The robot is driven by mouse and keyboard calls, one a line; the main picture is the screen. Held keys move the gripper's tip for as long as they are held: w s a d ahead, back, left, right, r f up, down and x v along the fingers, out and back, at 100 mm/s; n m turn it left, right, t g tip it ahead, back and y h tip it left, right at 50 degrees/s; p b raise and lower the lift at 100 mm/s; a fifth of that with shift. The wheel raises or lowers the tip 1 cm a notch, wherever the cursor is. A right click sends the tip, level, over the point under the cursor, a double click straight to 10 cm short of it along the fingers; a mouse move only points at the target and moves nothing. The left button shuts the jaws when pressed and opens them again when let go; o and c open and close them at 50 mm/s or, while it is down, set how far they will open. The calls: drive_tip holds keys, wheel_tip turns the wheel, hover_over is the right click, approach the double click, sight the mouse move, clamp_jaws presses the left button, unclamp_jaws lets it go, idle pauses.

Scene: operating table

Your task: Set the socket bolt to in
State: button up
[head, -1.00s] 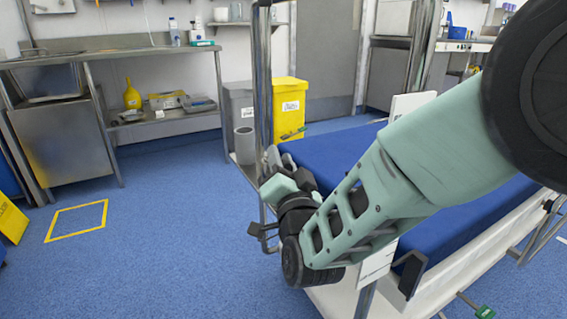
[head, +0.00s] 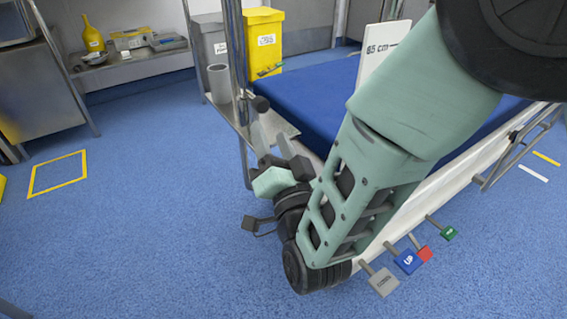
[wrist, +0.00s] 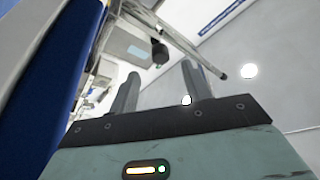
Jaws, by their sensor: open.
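A dark round knob (head: 261,104), which may be the socket bolt, shows by the metal pole at the table's left end. In the wrist view a dark knob (wrist: 159,52) on a metal rod appears beyond and between my fingertips, apart from them. I cannot tell whether it is in or out. My gripper (head: 271,140) is beside the table's end corner, its fingers pointing toward the knob. It is open and empty, with both fingers spread in the wrist view (wrist: 160,78).
The blue mattress (head: 305,95) lies right of my gripper; it fills the left of the wrist view. The metal pole (head: 236,60) stands close beyond. Labelled pedals (head: 408,261) stick out along the near side. A yellow bin (head: 263,38) stands behind.

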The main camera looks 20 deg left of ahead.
drive_tip(key=v, duration=0.6)
drive_tip(key=shift+s+p, duration=0.2)
drive_tip(key=shift+p, duration=0.1)
drive_tip(key=shift+d, duration=0.1)
